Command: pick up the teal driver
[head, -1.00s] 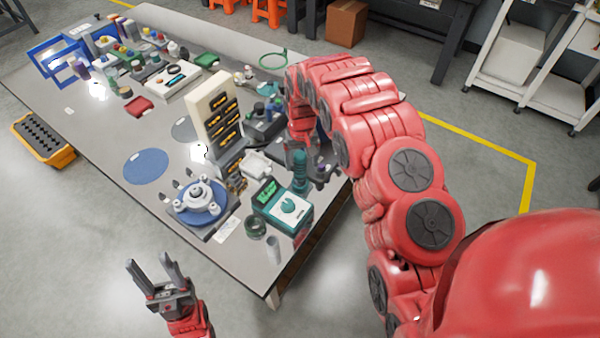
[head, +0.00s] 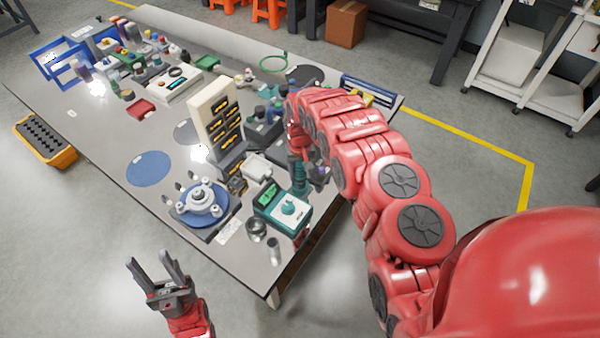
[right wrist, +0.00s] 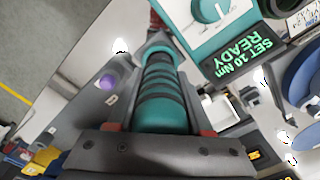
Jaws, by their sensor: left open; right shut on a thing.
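The teal driver (head: 299,178) has a ribbed teal and dark handle and stands near the right edge of the table, below my right arm. In the right wrist view the driver (right wrist: 161,92) fills the middle, between the fingers. My right gripper (right wrist: 163,125) is shut on it; in the head view that gripper is mostly hidden by my own arm. My left gripper (head: 160,272) is open and empty, off the table's front edge at the lower left.
A teal box with a dial and lit display (head: 283,207) stands close to the driver; its display (right wrist: 245,57) reads "SET 10 Nm READY". A blue round fixture with a white part (head: 203,203) is to its left. A tall white rack (head: 212,105) stands behind. Bare tabletop (head: 110,135) lies left.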

